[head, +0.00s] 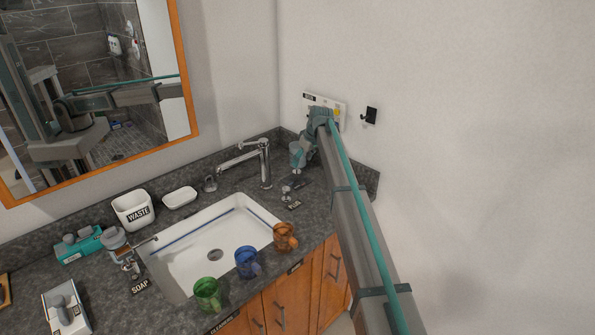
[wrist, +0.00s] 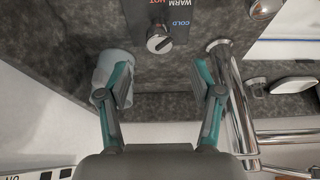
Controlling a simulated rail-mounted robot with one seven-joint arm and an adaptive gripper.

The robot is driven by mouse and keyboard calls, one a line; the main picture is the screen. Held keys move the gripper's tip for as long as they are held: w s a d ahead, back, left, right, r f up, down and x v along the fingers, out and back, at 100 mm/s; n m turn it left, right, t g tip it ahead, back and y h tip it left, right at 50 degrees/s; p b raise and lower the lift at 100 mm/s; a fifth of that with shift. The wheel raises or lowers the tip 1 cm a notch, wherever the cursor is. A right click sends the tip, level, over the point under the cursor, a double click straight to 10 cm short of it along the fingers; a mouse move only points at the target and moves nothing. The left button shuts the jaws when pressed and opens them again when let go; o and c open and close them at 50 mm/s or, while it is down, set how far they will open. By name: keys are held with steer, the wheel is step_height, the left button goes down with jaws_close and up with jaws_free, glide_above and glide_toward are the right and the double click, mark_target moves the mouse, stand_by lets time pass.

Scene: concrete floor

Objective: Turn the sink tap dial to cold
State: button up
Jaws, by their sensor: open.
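The sink tap dial (wrist: 160,40) is a round metal knob with a pale mark on its face. It sits beside a dark label reading COLD, WARM and HOT (wrist: 172,14); I cannot tell its exact setting. In the head view the dial (head: 287,191) is small, on the counter right of the chrome tap (head: 264,165). My gripper (wrist: 161,72) is open and empty in the wrist view, its two fingers spread with the dial beyond the gap between them, not touching it. In the head view my gripper (head: 314,143) is above the counter's back right corner, fingertips hard to make out.
A pale blue cup (wrist: 103,72) stands close by my left finger in the wrist view. The chrome tap (wrist: 222,85) rises close on the right. The sink (head: 190,262) has green, blue and orange mugs (head: 247,262) along its front edge. The wall is close behind.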

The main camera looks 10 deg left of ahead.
mark_target(297, 171)
steer(key=p+x, duration=0.2)
steer(key=x, duration=0.5)
steer(key=shift+w+f, duration=0.1)
steer(key=shift+f, duration=0.2)
steer(key=c, duration=1.1)
steer(key=shift+m, duration=0.3)
steer(key=m+t+b, duration=0.1)
steer(key=m+b, duration=0.1)
steer(key=shift+a+f+h+b, duration=0.15)
steer(key=shift+h+b, duration=0.15)
steer(key=shift+h, duration=0.1)
steer(key=m+h+b, duration=0.1)
steer(key=m, duration=0.2)
steer(key=m+h+b, duration=0.1)
steer(key=m, duration=0.2)
steer(key=shift+t+b, duration=0.3)
steer(key=shift+b, duration=0.1)
steer(key=shift+m, duration=0.3)
